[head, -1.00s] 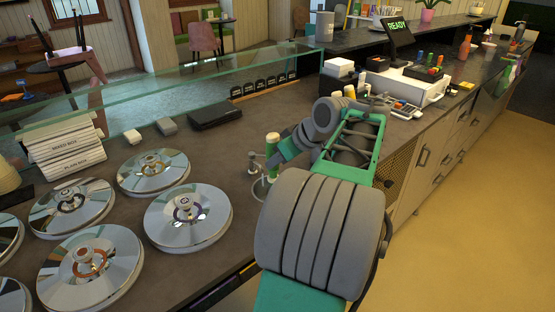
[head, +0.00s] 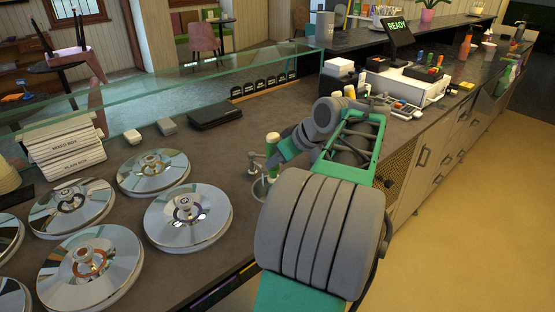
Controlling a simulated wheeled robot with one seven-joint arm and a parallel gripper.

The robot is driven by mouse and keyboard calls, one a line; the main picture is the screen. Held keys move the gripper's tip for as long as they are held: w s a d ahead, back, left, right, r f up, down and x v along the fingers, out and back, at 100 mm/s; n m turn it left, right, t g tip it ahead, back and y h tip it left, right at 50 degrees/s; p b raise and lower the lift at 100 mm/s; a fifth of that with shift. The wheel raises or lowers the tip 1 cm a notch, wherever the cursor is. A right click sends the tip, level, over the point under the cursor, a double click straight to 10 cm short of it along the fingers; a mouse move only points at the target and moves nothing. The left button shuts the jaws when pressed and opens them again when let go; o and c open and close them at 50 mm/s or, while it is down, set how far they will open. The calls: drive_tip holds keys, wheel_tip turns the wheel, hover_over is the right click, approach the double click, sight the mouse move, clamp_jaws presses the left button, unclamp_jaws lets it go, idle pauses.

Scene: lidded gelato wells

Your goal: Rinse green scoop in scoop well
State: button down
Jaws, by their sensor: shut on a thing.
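The green scoop (head: 272,145) stands nearly upright, its green handle with a pale top showing above the counter. My gripper (head: 281,155) is at the handle from the right and is shut on it. The scoop well (head: 259,190) is a small round metal-rimmed opening in the dark counter. The scoop's lower end is at the well. How deep it sits is too small to tell, and my arm covers part of the right side.
Several shiny round lids (head: 188,216) cover wells to the left. A glass screen (head: 190,72) runs along the far side. A black flat case (head: 215,117) and label blocks (head: 265,86) lie behind. A white box (head: 405,88) stands farther right.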

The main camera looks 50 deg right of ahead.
drive_tip(key=shift+r, duration=0.1)
wheel_tip(320, 180, up, 13)
drive_tip(key=p, duration=1.1)
